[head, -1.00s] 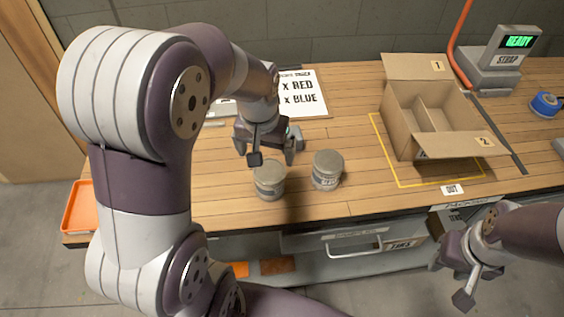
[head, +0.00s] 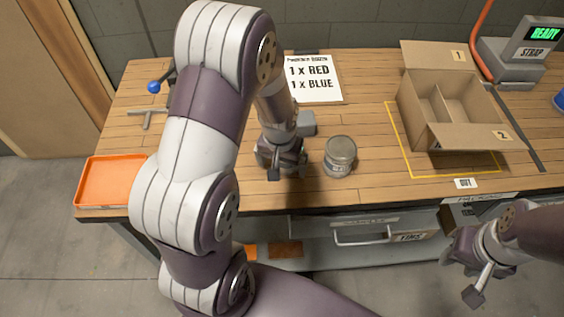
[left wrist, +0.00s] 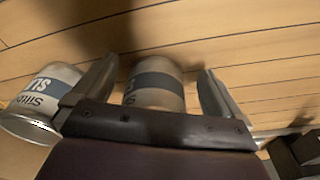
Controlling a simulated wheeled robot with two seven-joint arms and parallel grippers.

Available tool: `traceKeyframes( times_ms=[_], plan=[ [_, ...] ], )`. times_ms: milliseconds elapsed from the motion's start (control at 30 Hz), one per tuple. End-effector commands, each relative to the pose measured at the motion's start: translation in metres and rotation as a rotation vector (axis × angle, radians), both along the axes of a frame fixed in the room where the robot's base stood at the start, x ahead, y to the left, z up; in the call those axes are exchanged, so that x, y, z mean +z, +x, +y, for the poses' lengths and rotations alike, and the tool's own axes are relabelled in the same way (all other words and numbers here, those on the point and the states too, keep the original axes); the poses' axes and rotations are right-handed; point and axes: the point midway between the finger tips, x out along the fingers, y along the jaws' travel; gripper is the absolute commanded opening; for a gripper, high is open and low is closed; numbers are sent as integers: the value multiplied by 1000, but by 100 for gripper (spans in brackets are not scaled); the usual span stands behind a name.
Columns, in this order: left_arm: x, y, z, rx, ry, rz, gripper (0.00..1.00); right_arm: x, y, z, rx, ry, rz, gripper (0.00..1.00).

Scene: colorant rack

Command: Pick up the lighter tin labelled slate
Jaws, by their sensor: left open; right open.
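A grey tin (head: 340,157) stands upright on the wooden bench, right of my left gripper (head: 282,165) in the head view. Another grey tin is hidden behind that gripper there. In the left wrist view this tin (left wrist: 155,88) has a dark label band and sits between the open fingers of my left gripper (left wrist: 157,68). I cannot tell which tin is lighter. My right gripper (head: 478,272) is open and empty in front of the bench.
A divided cardboard box (head: 455,110) stands inside a yellow outline at the right. An orange tray (head: 112,182) lies at the bench's left end. A printed sheet (head: 314,80) lies behind the tins. A scale with a "READY" display (head: 540,35) stands at the back right.

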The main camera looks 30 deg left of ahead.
Motion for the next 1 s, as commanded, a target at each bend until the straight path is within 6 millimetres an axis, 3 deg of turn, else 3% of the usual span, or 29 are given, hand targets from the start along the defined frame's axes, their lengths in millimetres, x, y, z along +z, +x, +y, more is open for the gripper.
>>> traceKeyframes(
  times_ms=[33,300,333,467,500,567,800,1000],
  plan=[
    [1,0,0,0,0,0,94,1,0,0,0,0,0,43],
    [2,1,0,0,0,-2,6,1,0,0,0,0,0,43],
    [2,1,0,0,0,-2,0,1,0,0,0,0,0,43],
    [3,1,0,-1,1,-3,0,2,0,0,0,0,0,43],
    [3,1,0,-1,1,-3,4,2,0,0,0,0,0,43],
    [3,1,0,-1,1,-3,24,2,0,0,0,0,0,43],
    [3,1,0,-1,1,-3,100,2,0,0,0,0,0,43],
    [3,1,0,-1,1,-3,100,2,0,0,0,0,0,43]
  ],
)
